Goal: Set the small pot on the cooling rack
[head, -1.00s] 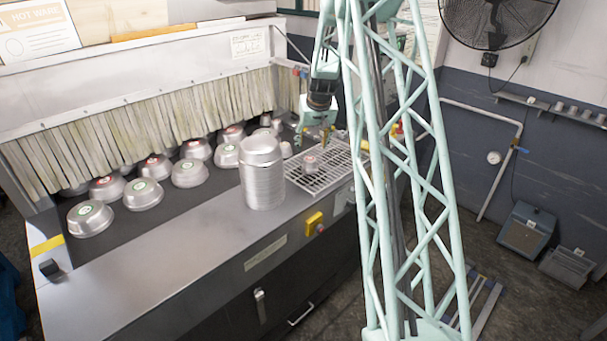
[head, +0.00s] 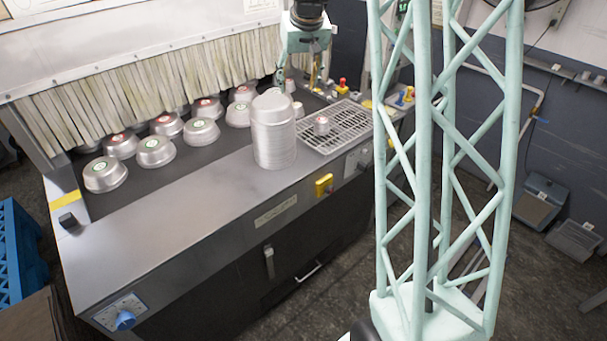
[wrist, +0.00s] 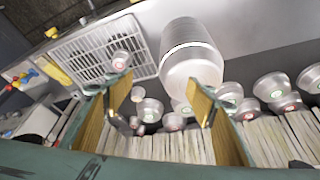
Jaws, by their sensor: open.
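The cooling rack (head: 352,136) is a white wire grid at the right end of the counter. One small metal pot (head: 322,126) with a reddish label stands on it; it also shows on the rack in the wrist view (wrist: 121,60). More small pots (head: 298,109) sit on the dark belt behind the tall stack, near the rack; one is small and plain in the wrist view (wrist: 137,94). My gripper (head: 300,78) is open and empty above the belt's right end, behind the stack. In the wrist view its fingers (wrist: 160,92) spread above several pots.
A tall stack of silver pans (head: 273,138) stands on the counter left of the rack. Several larger upturned pans (head: 155,151) with red or green labels lie on the belt before the strip curtain (head: 150,85).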

